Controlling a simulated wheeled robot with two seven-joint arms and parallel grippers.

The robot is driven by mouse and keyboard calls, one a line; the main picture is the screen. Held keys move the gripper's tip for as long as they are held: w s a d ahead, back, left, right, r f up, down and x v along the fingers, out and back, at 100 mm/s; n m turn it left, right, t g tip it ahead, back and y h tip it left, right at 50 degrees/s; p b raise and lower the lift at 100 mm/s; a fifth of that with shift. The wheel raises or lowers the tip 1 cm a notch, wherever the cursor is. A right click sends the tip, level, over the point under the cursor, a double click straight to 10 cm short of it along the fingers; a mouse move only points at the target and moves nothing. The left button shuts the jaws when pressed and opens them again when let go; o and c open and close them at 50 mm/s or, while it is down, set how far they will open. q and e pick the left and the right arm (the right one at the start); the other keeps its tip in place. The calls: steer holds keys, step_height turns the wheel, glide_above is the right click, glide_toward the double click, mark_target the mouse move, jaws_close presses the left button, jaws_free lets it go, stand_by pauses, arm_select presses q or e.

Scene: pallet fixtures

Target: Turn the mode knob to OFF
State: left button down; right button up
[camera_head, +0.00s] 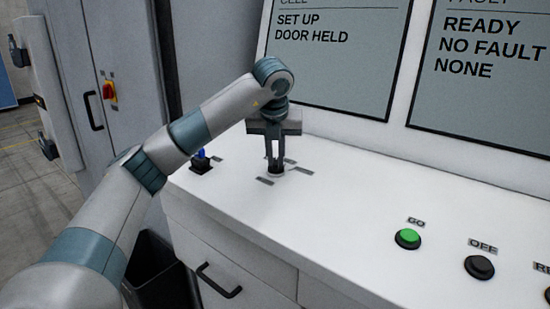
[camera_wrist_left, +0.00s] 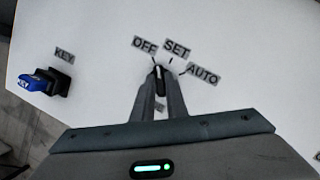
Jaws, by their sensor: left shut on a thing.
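The mode knob (camera_head: 276,174) is a small dark knob on the white sloping panel, mostly hidden by my fingers in the head view. In the left wrist view the knob (camera_wrist_left: 158,70) sits between my fingertips, below the labels OFF (camera_wrist_left: 144,44), SET (camera_wrist_left: 177,47) and AUTO (camera_wrist_left: 203,74). My left gripper (camera_head: 275,160) points down and is shut on the knob; its fingertips also show in the left wrist view (camera_wrist_left: 160,84). The knob looks nearly upright in that view, but I cannot tell exactly which label it points at. My right gripper is not in view.
A blue key switch (camera_head: 201,162) stands left of the knob. A green GO button (camera_head: 408,238) and a black OFF button (camera_head: 479,267) lie to the right. Screens (camera_head: 337,52) rise behind; the left one reads "SET UP DOOR HELD". The panel between is clear.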

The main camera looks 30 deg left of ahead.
arm_select(q)
steer(key=shift+r+n, duration=0.1)
steer(key=shift+n, duration=0.3)
steer(key=shift+w+n+y, duration=0.1)
steer(key=shift+n+y, duration=0.2)
steer(key=shift+n, duration=0.2)
steer(key=shift+n+g, duration=0.3)
steer(key=shift+n, duration=0.1)
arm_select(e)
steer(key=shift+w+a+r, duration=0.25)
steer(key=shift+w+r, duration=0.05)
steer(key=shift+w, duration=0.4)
